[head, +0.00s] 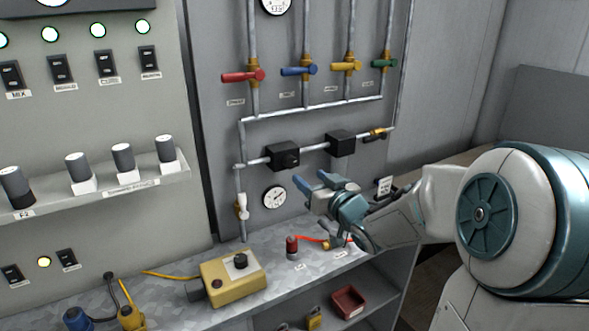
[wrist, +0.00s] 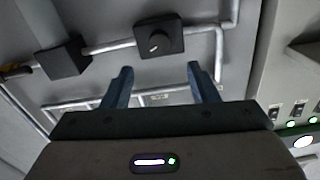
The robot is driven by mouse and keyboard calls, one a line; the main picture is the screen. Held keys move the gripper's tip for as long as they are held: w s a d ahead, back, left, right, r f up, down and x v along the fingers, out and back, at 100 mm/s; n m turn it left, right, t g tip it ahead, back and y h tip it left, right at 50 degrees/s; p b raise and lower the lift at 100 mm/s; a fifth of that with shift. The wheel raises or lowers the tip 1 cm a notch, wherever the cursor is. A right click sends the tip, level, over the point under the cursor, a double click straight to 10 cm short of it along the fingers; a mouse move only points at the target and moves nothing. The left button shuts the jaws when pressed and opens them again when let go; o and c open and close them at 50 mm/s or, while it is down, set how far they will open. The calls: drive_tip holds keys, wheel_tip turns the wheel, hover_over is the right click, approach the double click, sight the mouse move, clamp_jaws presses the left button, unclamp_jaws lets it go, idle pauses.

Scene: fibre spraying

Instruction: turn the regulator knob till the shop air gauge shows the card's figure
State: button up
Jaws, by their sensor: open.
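The regulator is a black box with a round black knob (head: 291,158) on the grey pipe panel. In the wrist view the knob (wrist: 157,43) lies beyond the fingertips, roughly midway between them. My gripper (head: 321,184) is open and empty, to the right of and below the knob in the head view. Its two blue fingers (wrist: 158,75) are apart and not seen touching anything. A round white gauge (head: 274,198) is below the regulator; its reading is too small to tell.
A second black box (head: 341,143) sits on the same pipe. Red (head: 242,76), blue, yellow and green valve handles are above. A yellow control box (head: 233,277) and a red-topped item (head: 291,246) stand on the bench.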

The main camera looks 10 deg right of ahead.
sight(292, 163)
drive_tip(key=b+x, duration=0.1)
drive_tip(key=x, duration=0.7)
drive_tip(key=shift+w+a, duration=0.1)
drive_tip(key=shift+w, duration=0.2)
drive_tip(key=c, duration=1)
